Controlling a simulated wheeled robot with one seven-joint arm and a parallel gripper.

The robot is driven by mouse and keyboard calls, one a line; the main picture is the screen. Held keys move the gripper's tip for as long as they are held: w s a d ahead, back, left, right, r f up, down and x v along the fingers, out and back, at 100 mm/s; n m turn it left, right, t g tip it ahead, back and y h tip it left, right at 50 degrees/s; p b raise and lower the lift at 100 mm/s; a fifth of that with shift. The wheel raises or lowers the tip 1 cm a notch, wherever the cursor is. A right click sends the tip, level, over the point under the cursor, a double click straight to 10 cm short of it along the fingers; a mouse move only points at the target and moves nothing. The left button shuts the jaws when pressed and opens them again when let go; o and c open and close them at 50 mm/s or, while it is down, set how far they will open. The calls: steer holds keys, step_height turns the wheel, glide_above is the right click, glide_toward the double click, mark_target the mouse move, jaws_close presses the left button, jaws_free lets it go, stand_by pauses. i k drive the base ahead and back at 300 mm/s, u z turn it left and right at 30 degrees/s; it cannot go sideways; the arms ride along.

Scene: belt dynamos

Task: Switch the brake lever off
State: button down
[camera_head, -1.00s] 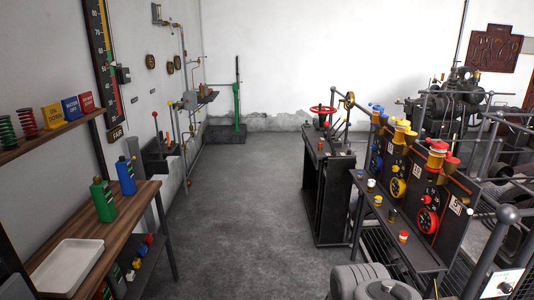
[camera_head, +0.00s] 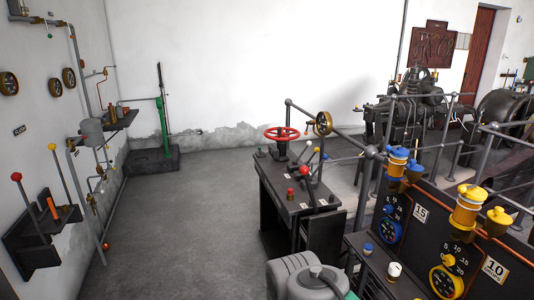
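No lever carries a readable brake label, so I cannot tell which one is the brake lever. A dark console (camera_head: 280,205) in the middle bears a red handwheel (camera_head: 282,133) and several levers. A green upright lever (camera_head: 163,122) stands on a dark base at the back.
Open grey floor (camera_head: 185,230) lies between the left wall and the console. A rail (camera_head: 340,130) runs behind the console, with dark machinery (camera_head: 420,100) beyond. A wall shelf (camera_head: 122,119) juts out left.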

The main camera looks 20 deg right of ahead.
mark_target(304, 170)
steer(key=i, duration=1.9)
steer(key=u, duration=0.85)
